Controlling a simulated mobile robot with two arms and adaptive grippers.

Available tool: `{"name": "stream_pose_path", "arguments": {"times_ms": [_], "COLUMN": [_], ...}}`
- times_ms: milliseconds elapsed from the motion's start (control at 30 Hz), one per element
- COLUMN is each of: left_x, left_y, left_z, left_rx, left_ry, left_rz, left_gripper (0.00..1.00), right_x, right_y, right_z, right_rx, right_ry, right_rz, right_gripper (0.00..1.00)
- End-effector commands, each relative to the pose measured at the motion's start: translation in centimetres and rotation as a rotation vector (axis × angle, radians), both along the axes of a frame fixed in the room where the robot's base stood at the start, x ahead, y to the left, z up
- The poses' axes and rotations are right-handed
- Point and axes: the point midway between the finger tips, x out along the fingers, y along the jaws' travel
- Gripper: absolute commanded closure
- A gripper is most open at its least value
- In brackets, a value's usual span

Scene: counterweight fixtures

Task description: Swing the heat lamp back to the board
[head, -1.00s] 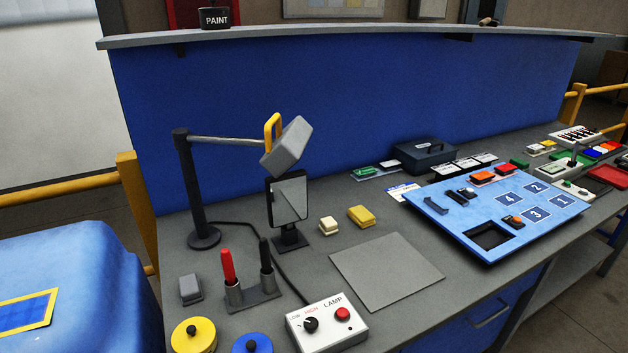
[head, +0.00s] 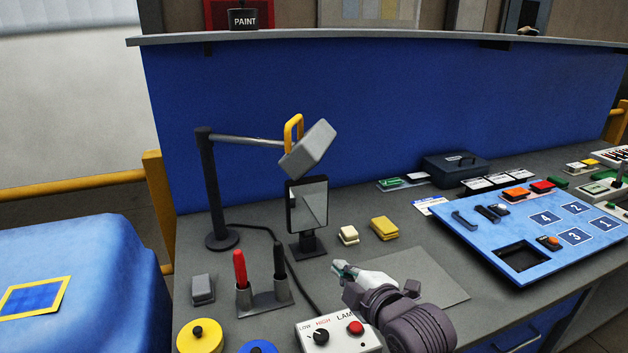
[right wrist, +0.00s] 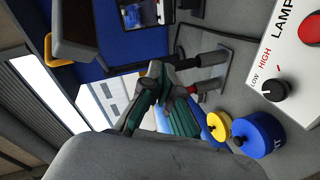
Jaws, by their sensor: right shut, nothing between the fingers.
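The heat lamp has a grey box-shaped head (head: 318,146) with a yellow handle (head: 293,130). A thin horizontal arm joins the head to a dark post (head: 210,190) at the left of the bench. The head is tilted and hangs above a mirror. The blue board (head: 470,232) with numbered squares lies at the right, well away from the lamp head. My right gripper (head: 342,269) is shut and empty, low in front of the mirror and left of the grey mat. Its fingers (right wrist: 156,82) show in the right wrist view. My left gripper is out of view.
The framed mirror (head: 308,206) stands below the lamp head. Red and black pens (head: 240,270) stand in a holder. The LAMP control box (head: 330,340) is at the front edge, near my right arm. Cream (head: 348,235) and yellow (head: 384,228) blocks lie behind the gripper.

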Motion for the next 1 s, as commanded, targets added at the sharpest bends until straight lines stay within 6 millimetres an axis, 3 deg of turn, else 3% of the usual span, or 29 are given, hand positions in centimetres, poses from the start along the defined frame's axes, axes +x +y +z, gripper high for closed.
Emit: {"name": "stream_pose_path", "arguments": {"times_ms": [33, 100, 200, 267, 467, 900, 1000], "left_x": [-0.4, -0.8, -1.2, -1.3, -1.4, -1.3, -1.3], "left_y": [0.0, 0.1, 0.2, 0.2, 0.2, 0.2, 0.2], "left_z": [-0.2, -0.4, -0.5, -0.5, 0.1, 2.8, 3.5], "left_rx": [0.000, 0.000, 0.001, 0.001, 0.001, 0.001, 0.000], "left_ry": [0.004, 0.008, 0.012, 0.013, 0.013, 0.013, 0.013], "left_rz": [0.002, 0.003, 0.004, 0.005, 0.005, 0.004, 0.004], "left_gripper": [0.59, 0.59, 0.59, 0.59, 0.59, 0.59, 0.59], "right_x": [1.1, 1.9, 2.4, 2.5, 4.0, 11.6, 13.2], "right_y": [1.0, 2.2, 3.2, 3.5, 4.5, 8.4, 7.6], "right_z": [3.4, 6.9, 10.0, 11.1, 11.7, 11.8, 11.7], "right_rx": [-0.060, -0.136, -0.213, -0.237, -0.249, -0.247, -0.249], "right_ry": [-0.114, -0.239, -0.356, -0.394, -0.411, -0.408, -0.407], "right_rz": [0.042, 0.089, 0.123, 0.133, 0.138, 0.137, 0.136], "right_gripper": [1.00, 1.00, 1.00, 1.00, 1.00, 1.00, 1.00]}}
